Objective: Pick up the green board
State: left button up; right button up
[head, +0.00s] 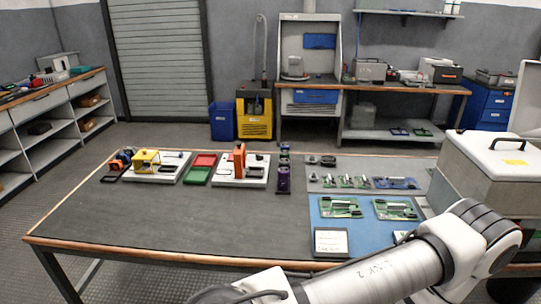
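A green board (340,207) with pale parts on it lies flat on the blue mat (375,238) at the right of the table. A second green board (395,209) lies to its right on the same mat. Smaller green boards (345,181) lie in a row on the grey mat (316,186) behind. My white and grey arm crosses the lower right and covers the front right part of the blue mat. Neither of my grippers shows in the head view.
A white card (331,242) lies at the blue mat's front left. A grey case (493,171) stands at the right. A purple-black column (284,173), an orange device (239,160) and red and green trays (200,169) stand farther left. The table's front left (150,220) is clear.

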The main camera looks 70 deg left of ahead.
aim_at(330, 207)
jog(key=k+u, duration=0.1)
jog(key=u, duration=1.75)
